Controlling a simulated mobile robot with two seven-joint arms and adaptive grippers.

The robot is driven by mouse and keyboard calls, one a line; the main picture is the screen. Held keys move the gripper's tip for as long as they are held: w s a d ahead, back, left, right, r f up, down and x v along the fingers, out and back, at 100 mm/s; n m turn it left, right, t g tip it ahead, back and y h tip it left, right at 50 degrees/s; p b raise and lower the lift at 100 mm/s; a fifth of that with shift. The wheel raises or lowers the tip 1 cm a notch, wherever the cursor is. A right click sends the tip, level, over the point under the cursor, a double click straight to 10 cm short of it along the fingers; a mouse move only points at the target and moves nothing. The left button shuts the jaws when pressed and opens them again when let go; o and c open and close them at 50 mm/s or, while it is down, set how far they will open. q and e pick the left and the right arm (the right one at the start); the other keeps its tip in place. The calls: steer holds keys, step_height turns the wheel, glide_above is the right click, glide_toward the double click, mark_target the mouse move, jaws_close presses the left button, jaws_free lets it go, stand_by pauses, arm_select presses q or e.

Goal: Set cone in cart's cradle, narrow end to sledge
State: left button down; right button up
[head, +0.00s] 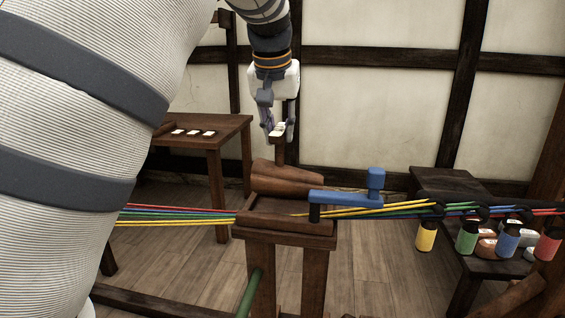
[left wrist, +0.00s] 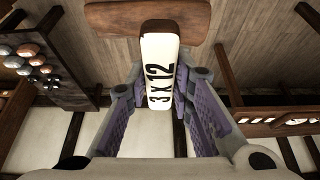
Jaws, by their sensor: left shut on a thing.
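The cone (head: 284,179) is brown wood with an upright handle post. My left gripper (head: 278,133) is shut on the top of the handle. A white label reading 3 X 12 (left wrist: 160,75) lies between its fingers in the left wrist view, where part of the cone (left wrist: 113,17) shows at the top edge. The cone lies sideways just above the cart's cradle (head: 320,241), its thicker end to the left and its narrower end to the right. I cannot tell whether it touches the cradle. I cannot make out which part is the sledge. My right gripper is not in view.
Coloured strands (head: 180,215) run in from both sides at the cradle. A blue lever (head: 345,197) stands at its right end. Several coloured jars (head: 466,237) hang by a dark bench (head: 446,183) on the right. A table (head: 222,127) with white labels stands behind left.

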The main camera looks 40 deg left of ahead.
mark_target(280, 165)
arm_select(q)
steer(key=shift+w+f, duration=0.1)
steer(key=shift+f, duration=2.15)
steer(key=c, duration=1.4)
jaws_free()
steer(key=shift+f, duration=0.15)
steer(key=v, duration=1.2)
steer(key=shift+d, duration=0.1)
